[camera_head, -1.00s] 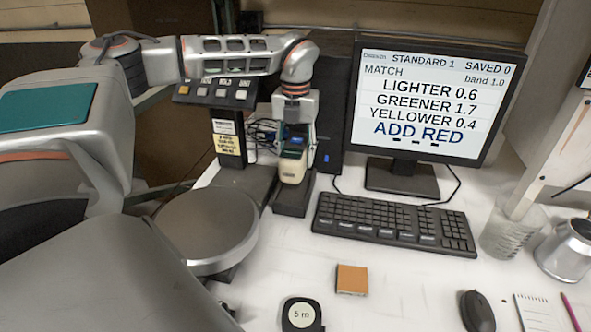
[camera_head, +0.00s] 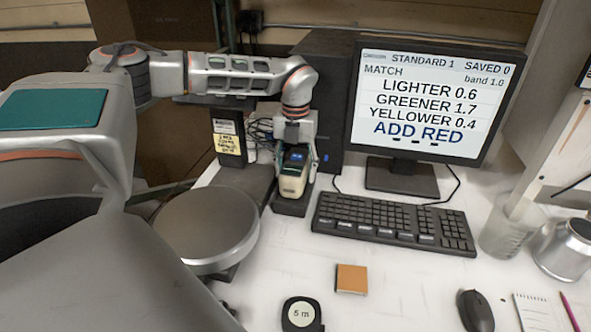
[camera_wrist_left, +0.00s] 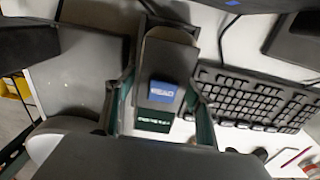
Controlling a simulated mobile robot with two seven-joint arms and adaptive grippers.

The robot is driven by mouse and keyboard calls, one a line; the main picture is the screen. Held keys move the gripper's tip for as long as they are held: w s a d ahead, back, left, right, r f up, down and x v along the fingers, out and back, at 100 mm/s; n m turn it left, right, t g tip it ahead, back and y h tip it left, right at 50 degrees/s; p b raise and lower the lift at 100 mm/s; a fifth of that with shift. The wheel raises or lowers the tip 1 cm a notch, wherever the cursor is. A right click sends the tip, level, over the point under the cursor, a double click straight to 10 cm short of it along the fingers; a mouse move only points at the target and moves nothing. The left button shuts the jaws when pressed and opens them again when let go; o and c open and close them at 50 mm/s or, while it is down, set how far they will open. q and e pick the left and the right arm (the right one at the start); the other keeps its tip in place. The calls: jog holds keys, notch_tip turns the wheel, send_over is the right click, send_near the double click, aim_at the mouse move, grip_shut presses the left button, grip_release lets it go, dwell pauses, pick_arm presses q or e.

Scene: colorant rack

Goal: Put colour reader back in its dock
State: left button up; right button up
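The colour reader (camera_head: 292,180) is a pale and dark handheld unit with a small lit blue screen, upright and tilted a little in the head view. It also shows in the left wrist view (camera_wrist_left: 163,93), screen towards the camera. My left gripper (camera_head: 296,165) comes down on it from above, with a finger on each side; the fingers (camera_wrist_left: 162,100) look closed against its sides. The black dock (camera_head: 290,207) is directly below the reader, whose lower end is at or in it. The exact seating is hidden. My right gripper is not in view.
A round grey plate (camera_head: 207,227) stands left of the dock. The keyboard (camera_head: 393,222) and monitor (camera_head: 433,105) are to the right, the black computer case (camera_head: 330,110) behind. An orange-brown block (camera_head: 351,279) and tape measure (camera_head: 301,314) lie in front, with bare white table between.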

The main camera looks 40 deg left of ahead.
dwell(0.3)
pick_arm(q)
notch_tip(320, 180, up, 12)
jog(key=shift+r, duration=0.2)
dwell(0.4)
jog(key=shift+f, duration=0.1)
dwell(0.4)
